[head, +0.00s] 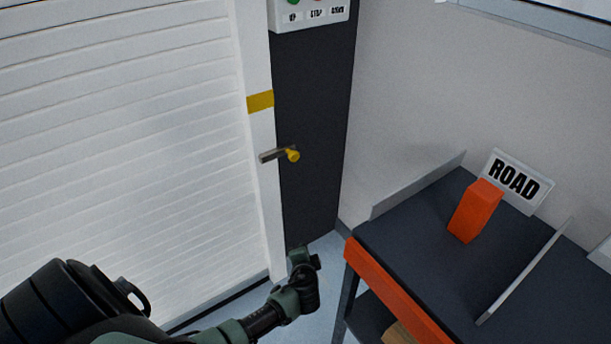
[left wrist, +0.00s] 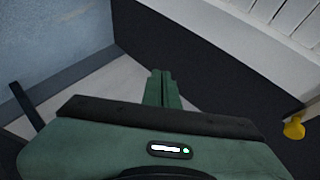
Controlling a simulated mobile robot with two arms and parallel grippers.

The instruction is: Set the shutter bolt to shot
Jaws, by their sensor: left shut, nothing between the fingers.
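The shutter bolt (head: 272,154) is a short grey metal bar with a yellow knob (head: 292,155). It lies across the edge of the white shutter frame and the dark panel beside it. The yellow knob also shows at the right edge of the left wrist view (left wrist: 294,128). My left gripper (head: 304,258) is below the bolt in the head view, apart from it. In the left wrist view its fingers (left wrist: 162,88) are together with nothing between them. My right gripper is in neither view.
The white slatted shutter (head: 120,130) fills the left. A control box (head: 310,14) is above the dark panel (head: 312,110). At right, a dark conveyor table (head: 400,245) with an orange edge holds an orange block (head: 475,210) by a ROAD sign (head: 516,180). Floor shows between.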

